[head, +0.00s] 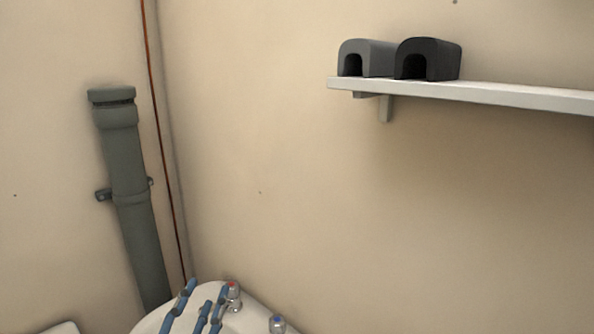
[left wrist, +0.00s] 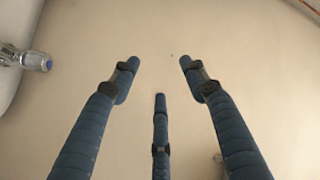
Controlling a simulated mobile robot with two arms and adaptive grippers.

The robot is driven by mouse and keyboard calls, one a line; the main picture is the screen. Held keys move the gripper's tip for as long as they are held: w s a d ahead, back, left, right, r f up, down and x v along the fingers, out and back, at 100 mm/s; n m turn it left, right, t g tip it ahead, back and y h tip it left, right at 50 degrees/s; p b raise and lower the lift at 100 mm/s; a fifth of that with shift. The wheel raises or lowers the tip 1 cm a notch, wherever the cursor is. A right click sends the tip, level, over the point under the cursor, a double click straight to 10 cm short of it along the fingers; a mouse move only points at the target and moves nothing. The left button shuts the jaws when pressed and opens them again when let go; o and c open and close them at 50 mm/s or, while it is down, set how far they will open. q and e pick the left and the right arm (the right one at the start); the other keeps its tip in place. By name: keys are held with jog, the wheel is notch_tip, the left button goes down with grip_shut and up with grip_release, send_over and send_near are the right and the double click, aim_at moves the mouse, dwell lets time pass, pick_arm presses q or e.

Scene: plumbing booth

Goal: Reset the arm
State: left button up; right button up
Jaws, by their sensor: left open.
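My left gripper (head: 203,308) shows at the bottom of the head view, its blue fingers in front of the white sink. In the left wrist view its blue fingers (left wrist: 160,85) are spread apart and empty, with the plain beige wall beyond them. My right gripper is in neither view.
The white sink (head: 262,318) has a red-marked tap (head: 233,296) and a blue-marked tap (head: 277,324), close to my left gripper. A grey pipe (head: 130,190) stands at left. A white shelf (head: 480,93) holds a grey block (head: 372,57) and a black block (head: 436,58). The wall between is clear.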

pick_arm(q)
jog(key=s+a+f+n+g+y, duration=0.2)
jog(key=s+a+f+n+g, duration=0.15)
jog(key=f, duration=0.55)
jog(key=s+a+f+n+g+y, duration=0.15)
jog(key=s+f+g, duration=0.3)
jog(key=f, duration=0.45)
jog(key=s+d+f+n+g+h, duration=0.1)
jog(key=s+f+g, duration=0.4)
jog(key=s, duration=0.5)
jog(key=s+d+f+n+g+h, duration=0.1)
jog(key=s+f+g, duration=0.2)
jog(key=s+f, duration=0.5)
jog(key=s+f+g+b, duration=0.1)
jog(key=s+f+b, duration=0.15)
jog(key=f, duration=1.25)
jog(key=s+f+b, duration=0.1)
jog(key=f+b, duration=0.2)
jog(key=f, duration=1.3)
jog(key=s+a+f+b, duration=0.1)
jog(key=s+f+b, duration=0.1)
jog(key=s+f, duration=0.6)
jog(key=s+a+f+g+b, duration=0.1)
jog(key=s+a+f+b, duration=0.1)
jog(key=s+f, duration=0.6)
notch_tip(320, 180, down, 4)
jog(key=shift+s+r, duration=0.1)
jog(key=shift+s, duration=0.3)
